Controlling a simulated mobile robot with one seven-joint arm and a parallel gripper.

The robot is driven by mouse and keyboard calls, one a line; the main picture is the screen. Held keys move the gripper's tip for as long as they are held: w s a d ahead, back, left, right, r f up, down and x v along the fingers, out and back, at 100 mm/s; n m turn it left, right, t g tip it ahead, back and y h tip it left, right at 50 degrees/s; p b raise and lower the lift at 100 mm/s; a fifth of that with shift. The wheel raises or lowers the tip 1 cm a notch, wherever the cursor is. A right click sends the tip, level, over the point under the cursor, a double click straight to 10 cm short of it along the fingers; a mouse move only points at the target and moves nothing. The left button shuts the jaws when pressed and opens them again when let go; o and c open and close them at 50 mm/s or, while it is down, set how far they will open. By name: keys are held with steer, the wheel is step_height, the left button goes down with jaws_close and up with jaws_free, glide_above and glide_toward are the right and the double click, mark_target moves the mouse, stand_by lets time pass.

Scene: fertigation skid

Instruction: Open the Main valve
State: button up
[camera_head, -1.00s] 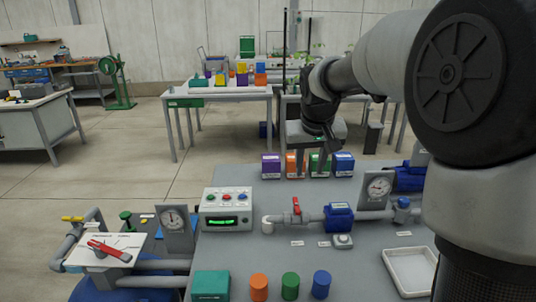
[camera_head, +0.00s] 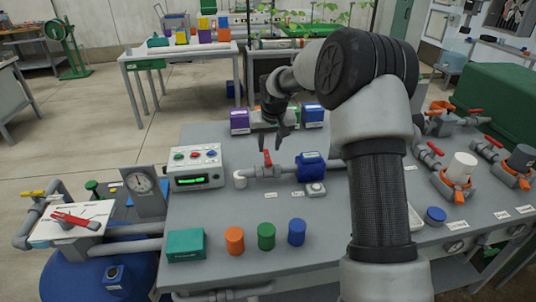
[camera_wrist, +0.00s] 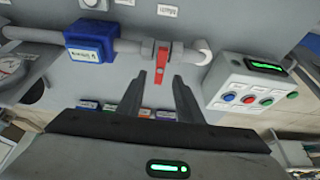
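A valve with a red lever handle (camera_head: 267,158) sits on the grey pipe, left of a blue pipe-mounted unit (camera_head: 310,167). I take it for the Main valve, but the small label (camera_head: 272,196) in front of it is too small to read surely. In the wrist view the red handle (camera_wrist: 162,66) lies across the pipe, pointing toward my gripper. My gripper (camera_head: 273,143) is open and empty, just behind and above the handle. In the wrist view its fingers (camera_wrist: 160,82) are spread, with the handle's end near the gap between their tips; no contact is clear.
A control box (camera_head: 194,168) with coloured buttons stands left of the valve. Several coloured boxes (camera_head: 240,122) stand behind my gripper. Orange, green and blue cylinders (camera_head: 266,236) and a teal box (camera_head: 185,245) are in front. More red-handled valves (camera_head: 429,150) are at the right.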

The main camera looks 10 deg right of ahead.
mark_target(268, 156)
steer(key=x, duration=0.5)
steer(key=shift+w+f, duration=0.15)
steer(key=shift+f, duration=0.1)
jaws_close()
